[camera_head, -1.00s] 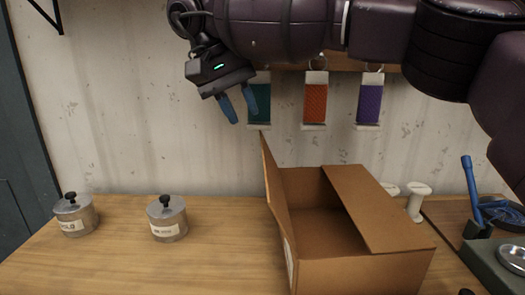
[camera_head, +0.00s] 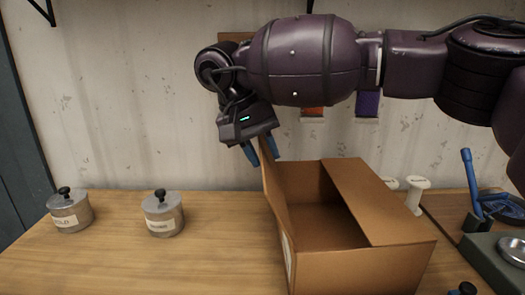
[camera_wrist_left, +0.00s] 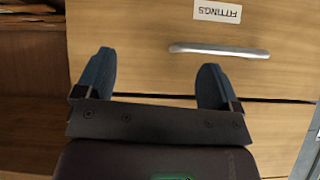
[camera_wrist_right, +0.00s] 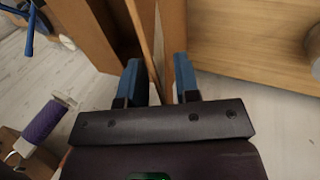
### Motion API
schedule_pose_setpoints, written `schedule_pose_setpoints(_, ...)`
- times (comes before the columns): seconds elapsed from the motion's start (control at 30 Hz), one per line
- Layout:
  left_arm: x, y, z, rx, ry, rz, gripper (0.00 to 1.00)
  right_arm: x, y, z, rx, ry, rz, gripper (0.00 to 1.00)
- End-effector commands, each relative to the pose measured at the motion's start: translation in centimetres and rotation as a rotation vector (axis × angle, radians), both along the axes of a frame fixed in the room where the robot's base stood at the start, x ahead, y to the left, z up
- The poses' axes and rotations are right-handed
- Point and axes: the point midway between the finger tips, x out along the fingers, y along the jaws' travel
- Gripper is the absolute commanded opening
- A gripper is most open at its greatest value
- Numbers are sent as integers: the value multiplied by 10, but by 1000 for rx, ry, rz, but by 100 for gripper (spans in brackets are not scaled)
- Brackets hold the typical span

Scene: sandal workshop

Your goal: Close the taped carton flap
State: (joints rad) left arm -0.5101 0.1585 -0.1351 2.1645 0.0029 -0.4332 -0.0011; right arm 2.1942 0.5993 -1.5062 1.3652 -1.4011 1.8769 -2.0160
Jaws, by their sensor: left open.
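The brown carton (camera_head: 365,270) stands on the workbench with its top partly open. Its left flap (camera_head: 277,205) stands nearly upright; I cannot make out tape on it. Another flap (camera_head: 385,200) slants over the right side of the opening. My right gripper (camera_head: 265,161) is at the upper edge of the upright flap, fingers pointing down. In the right wrist view the flap (camera_wrist_right: 157,28) runs between the spread blue fingers (camera_wrist_right: 157,62), with gaps beside it. My left gripper (camera_wrist_left: 153,75) is open and empty before a wooden drawer front; it is outside the head view.
Two lidded metal tins (camera_head: 70,211) and (camera_head: 163,214) stand on the bench (camera_head: 120,260) left of the carton. White spools (camera_head: 414,196) and a blue-handled tool (camera_head: 471,185) are at right. The drawer labelled FITTINGS has a metal handle (camera_wrist_left: 218,49).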

Motion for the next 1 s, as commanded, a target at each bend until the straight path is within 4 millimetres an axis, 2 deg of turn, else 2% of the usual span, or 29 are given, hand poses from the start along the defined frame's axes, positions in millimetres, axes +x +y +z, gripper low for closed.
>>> schedule_pose_setpoints(0.2,1,1,1,1,-1,1,88,0,0,0,0,0,0,28)
schedule_pose_setpoints(0.4,1,1,0,1,-1,0,88,0,0,0,0,0,0,0)
schedule_pose_setpoints(0.77,1,1,1,3,-2,-1,88,0,0,1,4,0,-1,0)
schedule_pose_setpoints(1.0,4,0,8,2,-16,-2,88,0,-8,5,75,2,-2,0)
